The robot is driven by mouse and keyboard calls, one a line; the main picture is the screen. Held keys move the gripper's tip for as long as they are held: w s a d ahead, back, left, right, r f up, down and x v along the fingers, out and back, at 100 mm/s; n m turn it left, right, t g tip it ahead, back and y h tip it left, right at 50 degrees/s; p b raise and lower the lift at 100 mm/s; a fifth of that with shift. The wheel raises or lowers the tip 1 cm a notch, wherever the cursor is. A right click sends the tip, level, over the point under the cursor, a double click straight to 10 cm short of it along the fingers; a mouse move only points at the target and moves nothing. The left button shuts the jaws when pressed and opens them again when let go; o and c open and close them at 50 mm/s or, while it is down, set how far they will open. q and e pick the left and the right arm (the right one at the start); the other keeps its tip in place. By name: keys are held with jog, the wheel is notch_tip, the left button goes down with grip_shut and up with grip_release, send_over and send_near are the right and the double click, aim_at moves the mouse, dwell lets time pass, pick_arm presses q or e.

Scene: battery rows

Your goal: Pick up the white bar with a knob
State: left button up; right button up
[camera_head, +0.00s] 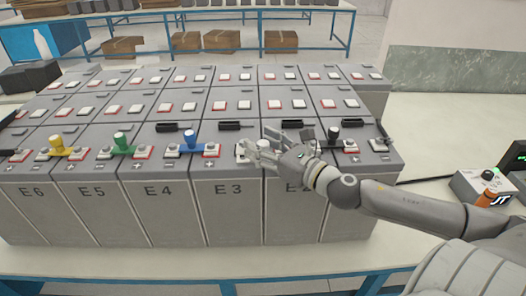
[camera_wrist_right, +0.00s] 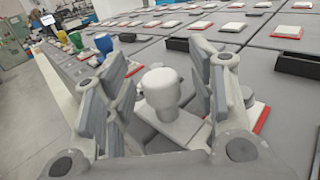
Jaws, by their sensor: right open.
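The white bar with a knob (camera_wrist_right: 160,90) stands upright between the two finger sides of my right gripper (camera_wrist_right: 158,92) in the right wrist view. Gaps show on both sides of the knob, and its flat base lies on the battery top. In the head view my right gripper (camera_head: 264,148) reaches in from the right over the front row near E3 and E2. It is open, and its fingers and hand hide most of the white bar there. My left gripper is not in view.
Similar bars with yellow (camera_head: 56,142), green (camera_head: 121,140), blue (camera_head: 192,138) and black (camera_head: 334,133) knobs sit along the front row. Grey batteries (camera_head: 160,215) fill the table in rows. A small control box (camera_head: 480,188) stands at the right; the tabletop (camera_head: 425,125) behind it is clear.

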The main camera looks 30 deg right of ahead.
jog(key=shift+c, duration=0.2)
grip_shut()
jog(key=shift+r, duration=0.15)
